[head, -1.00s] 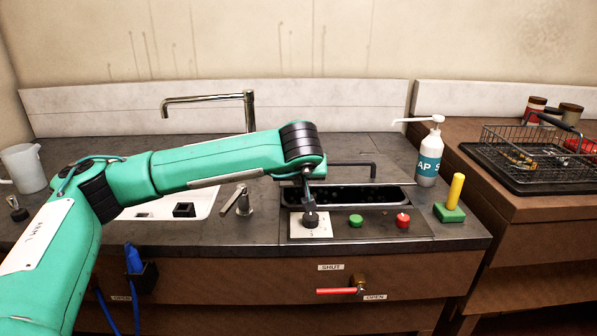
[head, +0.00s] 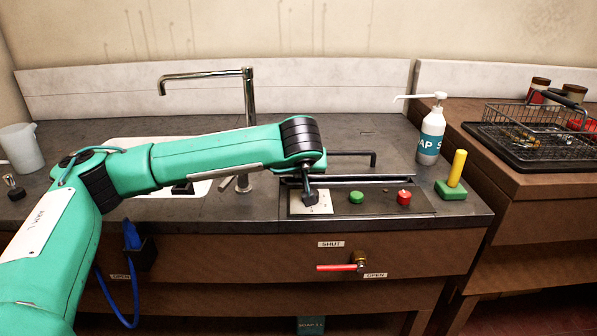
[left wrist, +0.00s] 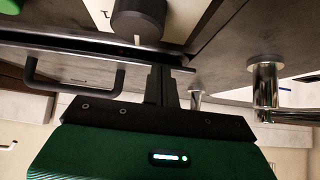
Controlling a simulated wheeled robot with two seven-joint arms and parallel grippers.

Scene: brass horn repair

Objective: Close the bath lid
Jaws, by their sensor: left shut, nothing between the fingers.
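The bath sits behind the control panel; its lid (head: 345,180) shows in the head view as a thin, nearly edge-on plate with a dark bar handle (head: 350,154) behind it. My right gripper is out of view.
The front panel has a dial knob (head: 310,198), a green button (head: 356,197) and a red button (head: 404,197). A tap (head: 249,100) stands left, a soap bottle (head: 432,135) and a yellow peg on a green block (head: 454,180) right. A wire basket (head: 530,120) is farther right.

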